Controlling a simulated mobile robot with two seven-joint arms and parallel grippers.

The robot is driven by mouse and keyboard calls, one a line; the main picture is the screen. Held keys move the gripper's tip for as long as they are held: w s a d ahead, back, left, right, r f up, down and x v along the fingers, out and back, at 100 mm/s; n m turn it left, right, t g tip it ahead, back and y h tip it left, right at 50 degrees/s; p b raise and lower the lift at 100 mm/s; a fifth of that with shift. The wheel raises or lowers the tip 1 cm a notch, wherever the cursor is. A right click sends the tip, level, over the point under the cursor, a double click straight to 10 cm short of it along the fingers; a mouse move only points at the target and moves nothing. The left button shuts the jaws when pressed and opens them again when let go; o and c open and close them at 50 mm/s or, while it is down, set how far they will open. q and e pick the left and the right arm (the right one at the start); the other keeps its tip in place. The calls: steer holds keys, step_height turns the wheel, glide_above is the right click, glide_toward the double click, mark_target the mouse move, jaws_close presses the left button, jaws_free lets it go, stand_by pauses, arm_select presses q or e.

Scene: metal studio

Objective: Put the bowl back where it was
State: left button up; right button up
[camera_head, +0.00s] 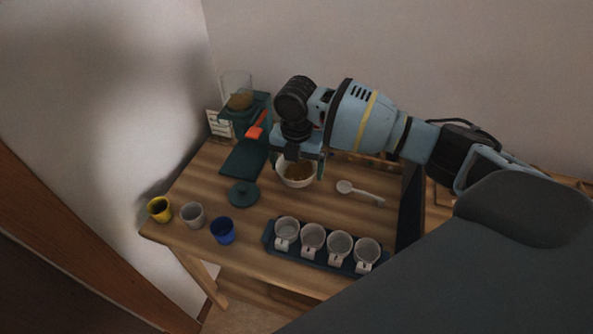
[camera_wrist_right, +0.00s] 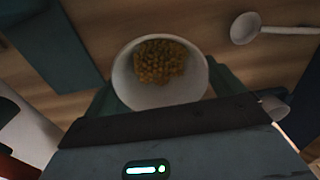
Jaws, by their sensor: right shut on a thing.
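The white bowl (camera_head: 294,182) is near the back middle of the wooden table, with brown grains inside. My right gripper (camera_head: 298,168) is above it, pointing down, and is shut on the bowl. In the right wrist view the bowl (camera_wrist_right: 160,98) sits between the fingers, roughly level, with its grains in plain sight. I cannot tell whether its base touches the table. My left gripper is not in view.
A white scoop (camera_head: 362,194) lies right of the bowl. A dark lid (camera_head: 242,194) and a dark green board (camera_head: 243,158) are to its left. A tray (camera_head: 310,262) of several labelled cups is in front. Yellow (camera_head: 160,209), grey (camera_head: 193,216) and blue (camera_head: 223,231) cups stand front left.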

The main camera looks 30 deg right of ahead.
mark_target(296, 176)
steer(key=shift+f, duration=1.1)
steer(key=shift+f, duration=0.1)
steer(key=o, duration=0.8)
step_height(296, 176, up, 12)
steer(key=shift+p, duration=0.45)
